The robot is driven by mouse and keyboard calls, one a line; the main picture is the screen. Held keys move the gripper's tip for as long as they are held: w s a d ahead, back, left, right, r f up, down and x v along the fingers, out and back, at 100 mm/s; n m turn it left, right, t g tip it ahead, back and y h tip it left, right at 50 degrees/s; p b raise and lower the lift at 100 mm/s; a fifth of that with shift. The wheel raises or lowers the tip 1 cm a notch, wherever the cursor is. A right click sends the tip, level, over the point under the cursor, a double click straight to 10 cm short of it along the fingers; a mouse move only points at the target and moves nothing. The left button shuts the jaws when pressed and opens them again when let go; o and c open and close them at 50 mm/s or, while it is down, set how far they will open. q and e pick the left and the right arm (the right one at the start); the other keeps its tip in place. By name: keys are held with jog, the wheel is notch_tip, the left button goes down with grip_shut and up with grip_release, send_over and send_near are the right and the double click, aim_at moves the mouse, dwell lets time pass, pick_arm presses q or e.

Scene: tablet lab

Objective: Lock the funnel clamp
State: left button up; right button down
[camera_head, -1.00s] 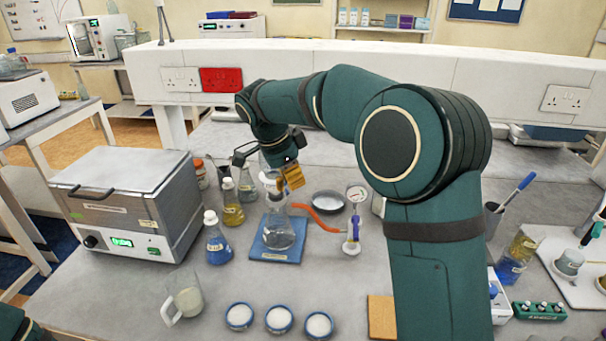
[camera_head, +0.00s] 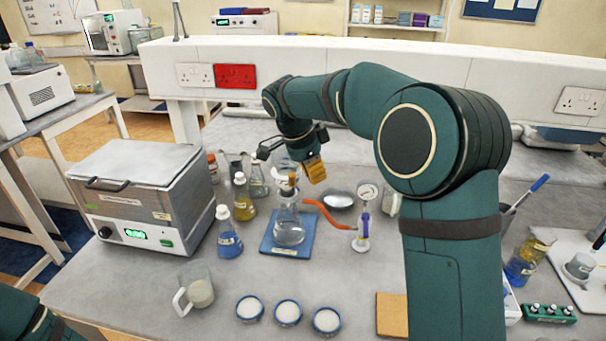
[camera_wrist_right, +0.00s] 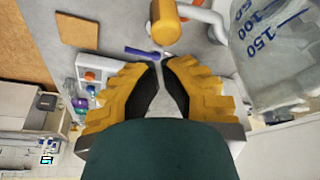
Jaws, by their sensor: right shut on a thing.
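My right gripper (camera_head: 314,170) is beside the glass filter assembly, just right of the flask's neck. In the right wrist view its yellow fingers (camera_wrist_right: 160,68) are drawn close together, shut. What they hold at the tips is mostly hidden; it appears to be the funnel clamp. The conical flask (camera_head: 290,232) stands upright on a blue mat (camera_head: 271,245). An orange-brown stopper (camera_head: 292,181) sits in its neck and shows as a yellow cylinder (camera_wrist_right: 165,27) in the wrist view. The clear graduated funnel (camera_wrist_right: 280,50) is right of the fingers there. My left gripper is out of view.
An orange hose (camera_head: 328,213) runs from the flask to a pump with a gauge (camera_head: 362,235). Blue (camera_head: 229,240) and yellow (camera_head: 243,205) flasks stand left. Several white-filled dishes (camera_head: 288,313) and a beaker (camera_head: 199,292) are in front. A metal-lidded heater (camera_head: 140,195) is at left.

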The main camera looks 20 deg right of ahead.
jog(key=d+p+v, duration=0.1)
jog(key=v, duration=0.8)
jog(key=shift+r+p, duration=0.3)
jog(key=shift+r, duration=0.25)
